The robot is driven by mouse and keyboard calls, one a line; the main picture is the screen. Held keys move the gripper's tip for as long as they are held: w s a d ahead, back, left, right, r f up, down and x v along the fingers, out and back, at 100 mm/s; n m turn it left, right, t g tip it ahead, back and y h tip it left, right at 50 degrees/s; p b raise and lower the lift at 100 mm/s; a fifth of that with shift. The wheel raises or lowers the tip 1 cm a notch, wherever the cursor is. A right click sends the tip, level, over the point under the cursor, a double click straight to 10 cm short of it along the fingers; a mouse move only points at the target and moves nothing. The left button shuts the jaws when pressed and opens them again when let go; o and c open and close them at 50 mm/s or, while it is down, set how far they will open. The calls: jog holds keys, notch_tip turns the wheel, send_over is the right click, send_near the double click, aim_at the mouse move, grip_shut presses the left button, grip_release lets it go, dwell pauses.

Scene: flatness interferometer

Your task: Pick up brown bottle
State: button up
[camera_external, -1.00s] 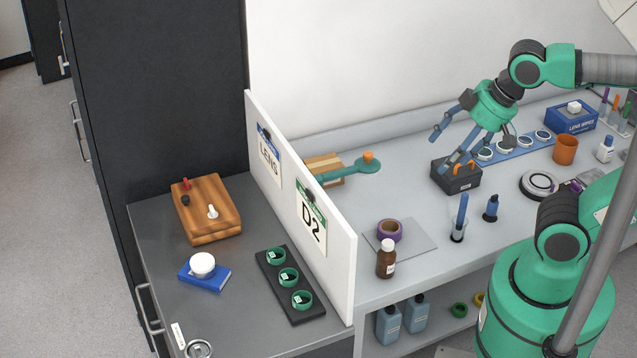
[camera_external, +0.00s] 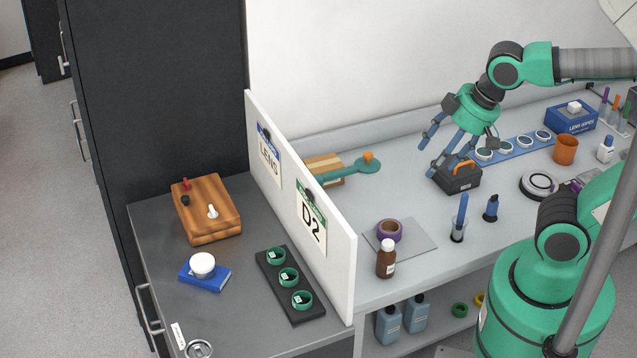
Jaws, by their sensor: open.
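The brown bottle (camera_external: 386,259) has a white cap and a pale label. It stands upright near the front edge of the grey bench, just in front of a purple tape roll (camera_external: 389,231). My gripper (camera_external: 428,160) is open and empty, with its fingers pointing down and left. It is above the bench, behind and to the right of the bottle and well apart from it. The fingers overlap the black box with the orange handle (camera_external: 458,177) in the picture; I cannot tell whether they touch it.
A white partition (camera_external: 335,258) stands left of the bottle. A blue tool in a holder (camera_external: 459,220) and a small dark blue bottle (camera_external: 491,208) stand to the right. A green spoon-like tool (camera_external: 358,169) lies at the back. The bench between gripper and bottle is mostly clear.

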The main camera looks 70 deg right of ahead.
jog(key=w+d+f+m+g, duration=0.1)
jog(key=w+f+g, duration=0.1)
jog(key=w+f, duration=0.7)
jog(key=m+g, duration=0.1)
jog(key=g, duration=0.2)
send_over(389, 243)
notch_tip(389, 243, down, 15)
jog(key=shift+a+r, duration=0.15)
jog(key=shift+r, duration=0.05)
jog(key=shift+f, duration=0.35)
jog(key=shift+f+b, duration=0.7)
jog(key=shift+f, duration=3.55)
jog(key=shift+f+b, duration=0.75)
jog(key=shift+f, duration=1.9)
jog(key=shift+c, duration=0.2)
